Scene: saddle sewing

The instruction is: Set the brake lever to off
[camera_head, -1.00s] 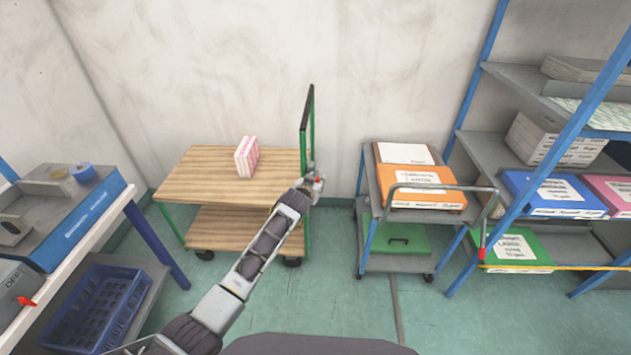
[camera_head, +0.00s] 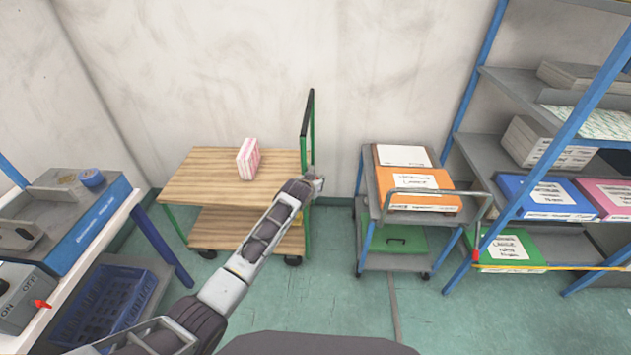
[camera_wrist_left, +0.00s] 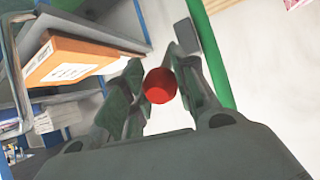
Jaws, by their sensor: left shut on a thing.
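The brake lever shows as a round red knob (camera_wrist_left: 160,85) in the left wrist view, beside the green post (camera_wrist_left: 212,45) of the wooden cart. My left gripper (camera_wrist_left: 162,92) has its fingers on either side of the knob and is shut on it. In the head view my left gripper (camera_head: 314,184) is at the cart's green handle frame (camera_head: 308,130), at the right end of the wooden cart (camera_head: 200,185). The knob is too small there to make out its setting. My right gripper is not in view.
A pink-and-white striped box (camera_head: 247,158) stands on the cart. A grey trolley with an orange box (camera_head: 415,190) is to the right, before a blue-framed shelf (camera_head: 470,90). A bench with a grey switch box (camera_head: 22,297) is at left. Green floor (camera_head: 340,285) is clear between.

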